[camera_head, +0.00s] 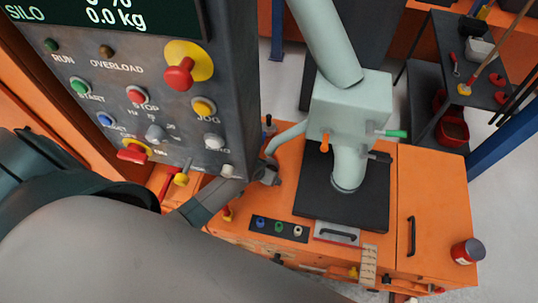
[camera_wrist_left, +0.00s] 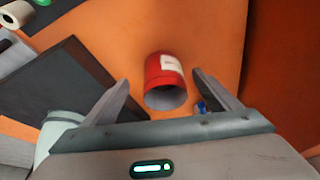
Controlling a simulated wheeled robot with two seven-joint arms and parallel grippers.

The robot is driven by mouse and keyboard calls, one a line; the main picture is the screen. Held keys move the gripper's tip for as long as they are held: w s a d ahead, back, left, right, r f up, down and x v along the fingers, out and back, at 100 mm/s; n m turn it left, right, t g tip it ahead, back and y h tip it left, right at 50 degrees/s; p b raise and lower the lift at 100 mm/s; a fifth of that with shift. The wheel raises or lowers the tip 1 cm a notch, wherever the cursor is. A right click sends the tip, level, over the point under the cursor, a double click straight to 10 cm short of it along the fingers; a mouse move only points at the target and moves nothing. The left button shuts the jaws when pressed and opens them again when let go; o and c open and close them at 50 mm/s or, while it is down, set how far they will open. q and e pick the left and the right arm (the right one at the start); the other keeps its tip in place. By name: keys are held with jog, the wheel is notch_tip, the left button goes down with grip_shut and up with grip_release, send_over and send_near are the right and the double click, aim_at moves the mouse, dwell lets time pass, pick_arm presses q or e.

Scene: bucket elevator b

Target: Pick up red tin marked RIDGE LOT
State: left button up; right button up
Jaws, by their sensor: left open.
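A red tin (camera_head: 467,252) with a dark lid and a pale label stands at the right end of the orange machine top. In the left wrist view, a red tin (camera_wrist_left: 166,72) with a white label shows its grey round end towards the camera; the lettering is too small to read. My left gripper (camera_wrist_left: 161,79) is open, with one finger to each side of the tin in that view and a gap on both sides. It does not visibly touch the tin. In the head view my large grey arm covers the lower left, and the gripper cannot be clearly made out.
A pale green pipe housing (camera_head: 350,110) stands on a black plate (camera_head: 310,205) left of the tin. A grey control panel (camera_head: 130,95) fills the upper left. A black handle (camera_head: 411,236) and a button strip (camera_head: 265,233) are on the orange cabinet. A dark shelf (camera_head: 425,80) stands behind.

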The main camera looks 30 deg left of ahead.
pick_arm(q)
jog(key=shift+x, duration=1.3)
jog(key=shift+w, duration=0.1)
jog(key=shift+w+a+f+p, duration=0.2)
jog(key=shift+w+f+p, duration=0.3)
jog(key=shift+w+f, duration=0.5)
jog(key=shift+s+x, duration=0.2)
jog(key=shift+x, duration=1.1)
jog(key=c, duration=1.3)
jog(key=shift+s, duration=0.1)
jog(key=shift+s+r, duration=0.6)
jog(key=shift+r, duration=0.05)
jog(key=s+r+b, duration=0.1)
jog(key=s+r, duration=0.5)
jog(key=s, duration=0.6)
jog(key=shift+s+r, duration=0.3)
